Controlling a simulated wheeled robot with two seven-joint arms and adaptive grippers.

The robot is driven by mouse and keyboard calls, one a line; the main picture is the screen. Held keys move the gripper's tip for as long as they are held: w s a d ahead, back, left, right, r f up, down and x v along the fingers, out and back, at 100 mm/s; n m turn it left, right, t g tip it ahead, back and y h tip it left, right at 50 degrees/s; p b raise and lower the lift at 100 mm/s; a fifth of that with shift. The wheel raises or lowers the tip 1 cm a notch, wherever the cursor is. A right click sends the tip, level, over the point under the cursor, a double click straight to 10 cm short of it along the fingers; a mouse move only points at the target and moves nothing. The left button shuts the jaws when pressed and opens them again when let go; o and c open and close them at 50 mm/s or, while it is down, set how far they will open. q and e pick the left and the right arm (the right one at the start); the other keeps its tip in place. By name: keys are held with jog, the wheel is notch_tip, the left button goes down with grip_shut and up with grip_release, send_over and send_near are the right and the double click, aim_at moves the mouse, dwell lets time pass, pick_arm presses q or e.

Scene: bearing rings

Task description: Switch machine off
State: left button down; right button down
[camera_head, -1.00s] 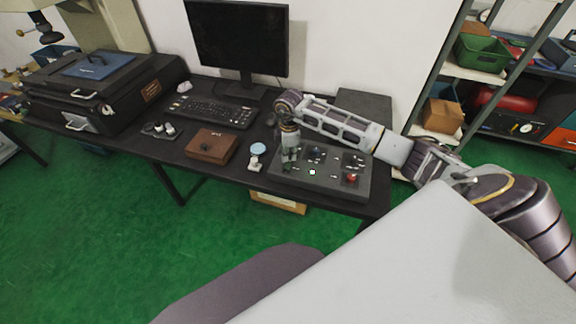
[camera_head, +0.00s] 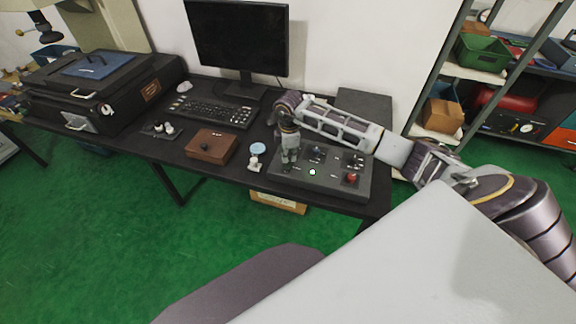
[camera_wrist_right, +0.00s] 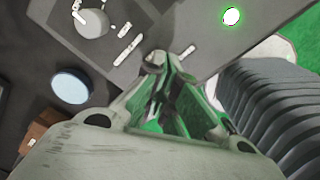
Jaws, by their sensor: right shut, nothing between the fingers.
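The machine's control panel (camera_head: 330,185) is a dark grey box at the right end of the black desk. It carries a lit green button (camera_head: 312,172), a red knob (camera_head: 351,177) and several dark knobs and small labels. My right gripper (camera_head: 287,164) is shut and empty, pointing down over the left part of the panel. Whether it touches the panel I cannot tell. In the right wrist view the gripper (camera_wrist_right: 165,65) is at the centre, with the lit green button (camera_wrist_right: 232,16) at the upper right and a grey knob (camera_wrist_right: 92,22) at the upper left. My left gripper is not in view.
A round light-blue-topped item (camera_head: 257,150) stands just left of the panel, with a brown box (camera_head: 209,146) beyond it. A keyboard (camera_head: 212,111) and a monitor (camera_head: 238,40) stand farther back. A shelf (camera_head: 470,72) is at the right.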

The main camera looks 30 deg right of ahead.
aim_at(289, 163)
jog(key=shift+f+b, duration=0.5)
jog(key=shift+f, duration=0.35)
dwell(1.1)
jog(key=shift+r, duration=0.1)
jog(key=shift+r+p, duration=2.75)
jog(key=shift+r, duration=0.7)
